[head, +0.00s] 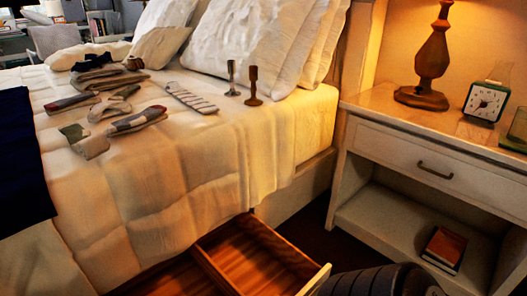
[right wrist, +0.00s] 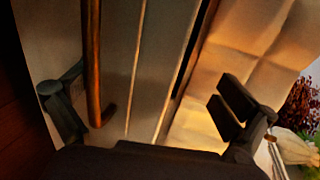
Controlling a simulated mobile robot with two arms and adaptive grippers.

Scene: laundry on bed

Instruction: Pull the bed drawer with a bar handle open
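The bed drawer (head: 258,262) stands pulled out from under the bed in the head view, its wooden inside and a divider showing. The top of its pale front (head: 315,281) shows at the bottom edge. In the right wrist view the drawer's pale front (right wrist: 120,65) carries a brown bar handle (right wrist: 94,60). My right gripper (right wrist: 150,108) is open, with its fingers wide apart. The bar lies between them in the picture, close to the left finger; I cannot tell whether they touch. The right gripper's fingers are hidden in the head view. My left gripper is not in view.
The bed (head: 185,190) holds socks, folded clothes and two small candlesticks (head: 253,86). A nightstand (head: 400,150) with a lamp (head: 432,60), a clock (head: 486,102) and a book (head: 445,246) stands at the right. Dark floor shows between bed and nightstand.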

